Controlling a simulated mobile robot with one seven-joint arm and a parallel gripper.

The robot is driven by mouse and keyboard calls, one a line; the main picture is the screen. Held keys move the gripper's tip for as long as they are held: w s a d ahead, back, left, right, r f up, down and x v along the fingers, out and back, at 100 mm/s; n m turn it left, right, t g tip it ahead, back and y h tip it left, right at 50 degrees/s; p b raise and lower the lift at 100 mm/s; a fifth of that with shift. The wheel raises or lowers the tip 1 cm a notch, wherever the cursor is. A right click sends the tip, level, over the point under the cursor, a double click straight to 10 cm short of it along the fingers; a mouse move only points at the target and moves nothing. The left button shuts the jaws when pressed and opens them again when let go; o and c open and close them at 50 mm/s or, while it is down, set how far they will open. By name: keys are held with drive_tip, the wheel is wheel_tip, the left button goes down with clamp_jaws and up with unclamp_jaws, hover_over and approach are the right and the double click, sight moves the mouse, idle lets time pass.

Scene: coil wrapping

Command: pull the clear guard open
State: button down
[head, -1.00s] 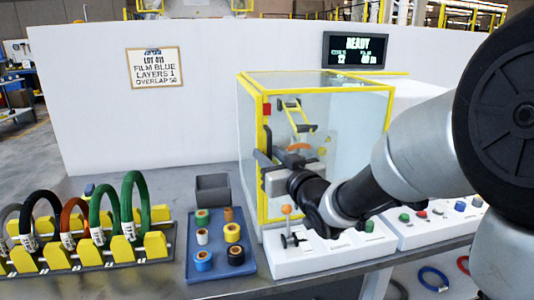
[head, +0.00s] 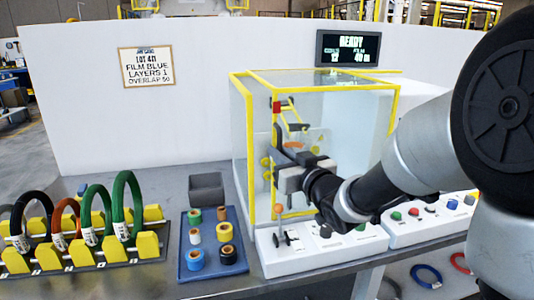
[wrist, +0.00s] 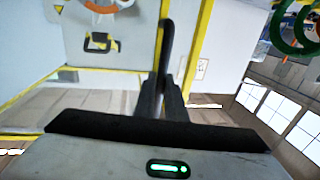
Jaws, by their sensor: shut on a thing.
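The clear guard (head: 340,130) is the see-through front panel of a yellow-framed box on the table. Its yellow left edge stands a little right of the box's left post (head: 250,165), with a narrow gap between them. My gripper (head: 281,163) is at the front of the guard, near its left edge. In the wrist view my gripper (wrist: 163,98) is shut on the guard's dark handle (wrist: 168,42), which stands up between the fingertips. My arm hides the lower right of the guard in the head view.
A white control panel (head: 300,257) with an orange-topped lever lies below the guard. A blue tray (head: 190,268) of tape rolls, a grey bin (head: 206,188) and a yellow rack (head: 92,254) with coils stand to the left.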

drive_tip(key=w+d+p, duration=0.2)
drive_tip(key=d, duration=0.7)
drive_tip(key=w+d+p, duration=0.2)
drive_tip(key=w+d, duration=0.1)
drive_tip(key=d, duration=0.7)
drive_tip(key=w+d+p, duration=0.3)
drive_tip(key=d, duration=0.7)
drive_tip(key=shift+w+d, duration=0.2)
drive_tip(key=shift+w, duration=0.05)
drive_tip(key=c, duration=1.8)
unclamp_jaws()
drive_tip(key=p+v, duration=0.1)
drive_tip(key=v, duration=1.6)
drive_tip(key=shift+s, duration=0.15)
